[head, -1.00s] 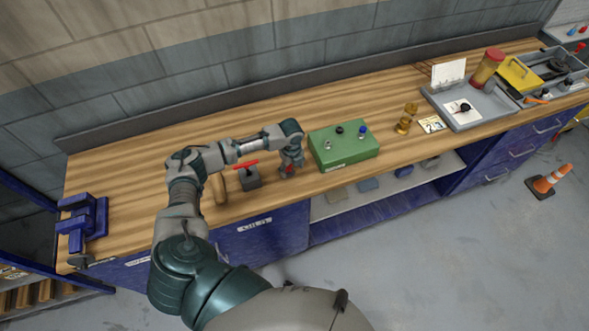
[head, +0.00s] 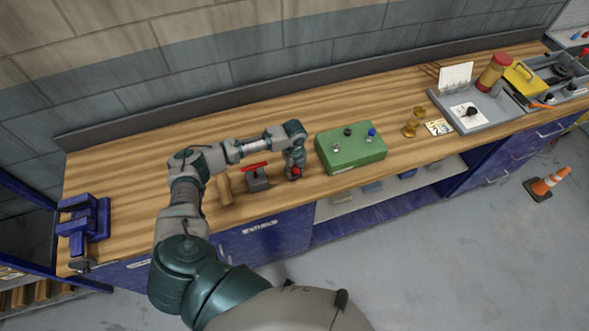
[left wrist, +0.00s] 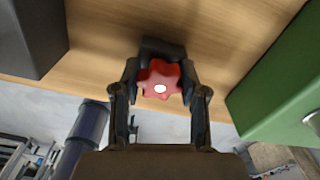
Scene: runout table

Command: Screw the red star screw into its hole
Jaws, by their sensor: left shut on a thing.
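The red star screw (left wrist: 160,78) is between the two fingers of my left gripper (left wrist: 159,88) in the left wrist view, and the fingers are shut on its head. In the head view the red screw (head: 296,172) shows under my left gripper (head: 295,170), low over the bench's front part, left of the green box. A dark block shows behind the screw head in the wrist view. The screw's shank and its hole are hidden. My right gripper is not in view.
The green box (head: 352,153) with several knobs stands close to the right of my left gripper. A grey block with a red handle (head: 257,178) and a wooden handle (head: 225,188) stand to its left. A blue vise (head: 84,222) is at the far left. The bench (head: 200,135) behind is clear.

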